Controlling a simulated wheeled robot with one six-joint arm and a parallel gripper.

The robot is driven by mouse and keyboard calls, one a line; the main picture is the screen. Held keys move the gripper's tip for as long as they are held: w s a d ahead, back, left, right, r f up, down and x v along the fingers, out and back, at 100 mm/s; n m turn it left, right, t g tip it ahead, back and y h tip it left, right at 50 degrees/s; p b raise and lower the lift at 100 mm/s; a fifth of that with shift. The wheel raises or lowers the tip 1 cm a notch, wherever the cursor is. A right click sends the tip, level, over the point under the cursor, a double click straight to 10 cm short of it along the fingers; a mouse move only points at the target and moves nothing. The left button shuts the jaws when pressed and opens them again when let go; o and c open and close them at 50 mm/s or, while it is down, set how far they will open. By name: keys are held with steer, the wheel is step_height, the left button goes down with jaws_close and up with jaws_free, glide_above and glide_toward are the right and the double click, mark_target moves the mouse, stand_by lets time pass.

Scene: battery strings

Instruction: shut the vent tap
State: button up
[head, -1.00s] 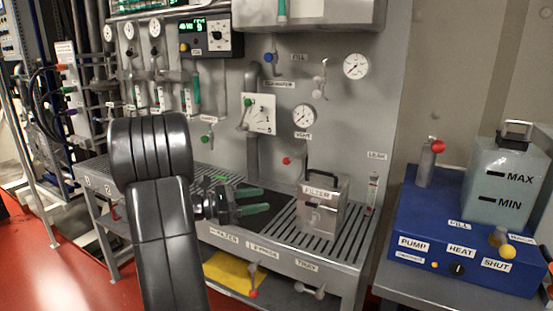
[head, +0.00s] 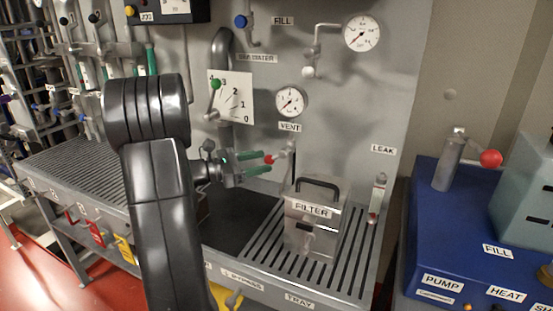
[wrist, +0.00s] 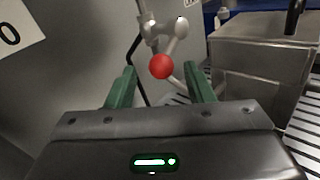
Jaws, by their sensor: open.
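The vent tap has a red ball knob (head: 270,159) on a short grey lever, below the VENT label (head: 290,127) on the grey panel. In the head view the knob appears near the fingertips. I cannot tell whether a finger touches it. My arm hides part of the panel.
The metal FILTER box (head: 316,214) with a black handle stands on the slotted tray, right of and below my gripper. A dial gauge (head: 291,101) is above the tap. A green-knobbed lever (head: 215,84) is to the upper left. A blue pump unit (head: 450,235) stands at right.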

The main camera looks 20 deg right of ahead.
mark_target(269, 159)
steer(key=shift+s+d, duration=0.15)
steer(key=shift+d, duration=1.25)
steer(key=shift+s+d, duration=0.15)
steer(key=shift+d, duration=1.2)
steer(key=shift+c, duration=0.2)
steer(key=c, duration=0.9)
steer(key=shift+c, duration=0.2)
steer(key=shift+r, duration=0.1)
steer(key=shift+w+a+r+m+t+y+p, duration=0.2)
steer(key=shift+r+m+t+y, duration=0.1)
steer(key=shift+m+y, duration=0.45)
steer(key=shift+w+a+r+m+t+y+p, duration=0.1)
steer(key=shift+r+m+t+y+p, duration=0.2)
steer(key=shift+m+y, duration=0.45)
steer(key=shift+w+a+r+m+t+y+p, duration=0.15)
steer(key=shift+r+m+y, duration=0.2)
steer(key=shift+m+y, duration=0.4)
steer(key=shift+y, duration=0.25)
steer(key=o, duration=1)
